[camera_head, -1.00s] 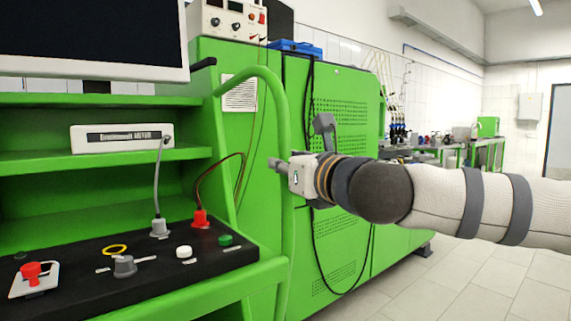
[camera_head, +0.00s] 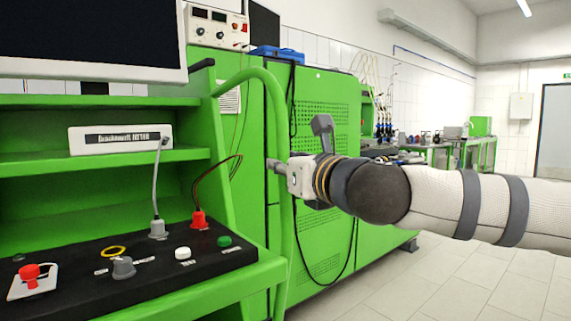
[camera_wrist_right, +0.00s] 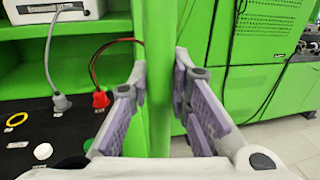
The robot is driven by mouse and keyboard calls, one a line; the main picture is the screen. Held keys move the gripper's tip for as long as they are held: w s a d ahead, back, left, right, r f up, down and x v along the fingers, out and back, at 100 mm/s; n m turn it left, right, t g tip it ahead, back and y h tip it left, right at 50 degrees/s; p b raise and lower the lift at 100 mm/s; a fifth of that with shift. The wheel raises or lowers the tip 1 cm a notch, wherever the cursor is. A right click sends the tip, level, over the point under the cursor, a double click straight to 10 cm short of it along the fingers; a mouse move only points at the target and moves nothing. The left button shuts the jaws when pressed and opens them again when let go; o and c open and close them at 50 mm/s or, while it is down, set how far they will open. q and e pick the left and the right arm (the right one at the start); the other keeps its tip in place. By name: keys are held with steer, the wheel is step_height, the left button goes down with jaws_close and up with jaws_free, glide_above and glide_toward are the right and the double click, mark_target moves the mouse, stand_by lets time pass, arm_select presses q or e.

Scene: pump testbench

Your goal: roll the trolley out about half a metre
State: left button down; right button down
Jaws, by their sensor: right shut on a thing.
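The green trolley (camera_head: 105,157) fills the left of the head view, with shelves and a black control panel. Its bent green tube handle (camera_head: 287,235) rises at its right side. My right gripper (camera_head: 284,168) is shut on the upright part of this tube. In the right wrist view the handle tube (camera_wrist_right: 160,35) runs upright between the two finger pads of the gripper (camera_wrist_right: 160,80). The far side of the grip is partly hidden in the head view. My left gripper is not in view.
A large green cabinet (camera_head: 330,215) with a hanging black cable stands close behind the handle. A monitor (camera_head: 90,70) and a white instrument (camera_head: 120,139) sit on the trolley. Tiled floor (camera_head: 440,280) is free at the lower right. Benches (camera_head: 465,143) stand farther back.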

steer(key=shift+w+a, duration=0.2)
steer(key=c, duration=1.5)
jaws_free()
steer(key=shift+o, duration=0.2)
steer(key=v, duration=1.2)
